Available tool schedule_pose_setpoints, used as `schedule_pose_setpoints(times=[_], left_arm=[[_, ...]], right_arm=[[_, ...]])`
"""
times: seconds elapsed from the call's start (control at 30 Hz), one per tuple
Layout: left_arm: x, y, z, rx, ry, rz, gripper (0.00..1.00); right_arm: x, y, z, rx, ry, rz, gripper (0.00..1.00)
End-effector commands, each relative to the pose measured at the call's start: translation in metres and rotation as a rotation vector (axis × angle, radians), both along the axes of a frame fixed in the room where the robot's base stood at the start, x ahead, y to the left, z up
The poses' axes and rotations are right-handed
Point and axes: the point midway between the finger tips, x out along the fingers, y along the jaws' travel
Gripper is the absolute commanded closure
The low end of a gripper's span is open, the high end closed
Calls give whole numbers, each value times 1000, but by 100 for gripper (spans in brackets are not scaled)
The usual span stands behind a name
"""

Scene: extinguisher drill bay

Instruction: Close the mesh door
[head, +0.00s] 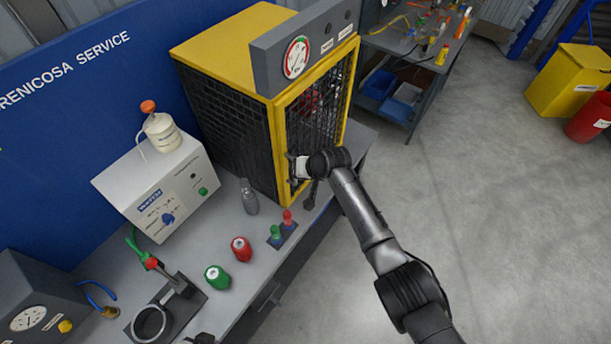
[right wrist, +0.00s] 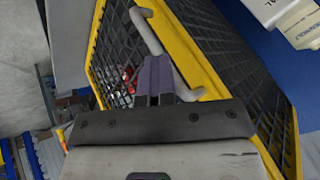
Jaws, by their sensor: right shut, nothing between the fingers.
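The mesh door (head: 318,104) has a yellow frame and dark mesh and stands at the front of the yellow cage (head: 232,40). It looks flush or nearly flush with the cage front; I cannot tell whether it is fully shut. In the right wrist view the door mesh (right wrist: 112,60) and its grey bar handle (right wrist: 152,32) are close ahead. My right gripper (head: 293,168) is at the lower left part of the door. Its shut, empty fingers (right wrist: 155,78) are beside the handle and overlap it in view; contact is unclear.
A gauge panel (head: 303,48) tops the cage. On the grey bench (head: 232,300) are a white device (head: 158,188), a grey bottle (head: 249,197), red and green caps (head: 241,248), and small red and green plungers (head: 287,219).

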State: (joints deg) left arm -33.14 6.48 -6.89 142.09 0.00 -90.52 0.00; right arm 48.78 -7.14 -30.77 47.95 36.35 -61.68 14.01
Motion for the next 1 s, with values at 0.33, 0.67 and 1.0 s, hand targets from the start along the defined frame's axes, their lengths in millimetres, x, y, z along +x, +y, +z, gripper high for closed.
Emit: schedule_pose_setpoints(times=[0.33, 0.67, 1.0], left_arm=[[-1, 0, 22, 0, 3, 0, 100], [0, 5, 64, 13, -1, -9, 100], [-1, 3, 59, 7, 3, -5, 100]], right_arm=[[-15, -3, -8, -3, 9, 6, 100], [-40, -28, -2, -11, 7, 24, 100], [-68, -33, 37, -10, 6, 23, 100]])
